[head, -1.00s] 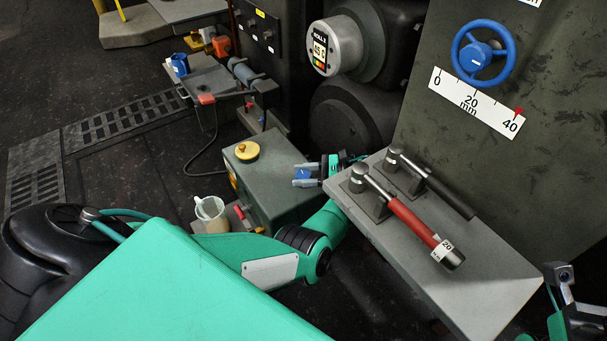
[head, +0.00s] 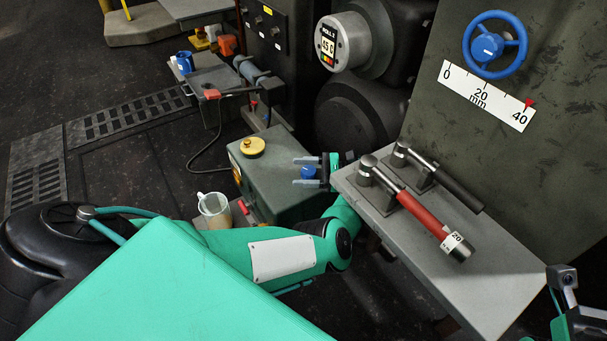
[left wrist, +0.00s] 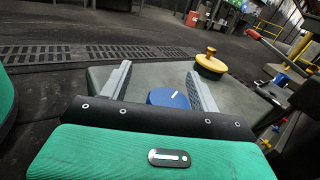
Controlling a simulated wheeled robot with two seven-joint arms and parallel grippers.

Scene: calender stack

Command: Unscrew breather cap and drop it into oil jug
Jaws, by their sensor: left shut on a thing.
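My left gripper (head: 296,172) is shut on a blue round cap (head: 308,172), one finger on each side, at the right part of the grey-green box top. The blue cap (left wrist: 168,98), with a white mark, also shows between the fingers in the left wrist view. I cannot tell whether it is still seated on the box. A yellow cap with a small knob (head: 252,146) sits on the box's left part, apart from my gripper. The translucent oil jug (head: 214,209), with tan liquid, stands left of the box. My right gripper's fingers are not visible.
A grey bench (head: 455,260) with a red-handled lever (head: 422,217) stands right of my left gripper. The grey box (head: 275,190) lies below it. A blue handwheel (head: 494,45) is on the panel above. Floor left of the jug is clear.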

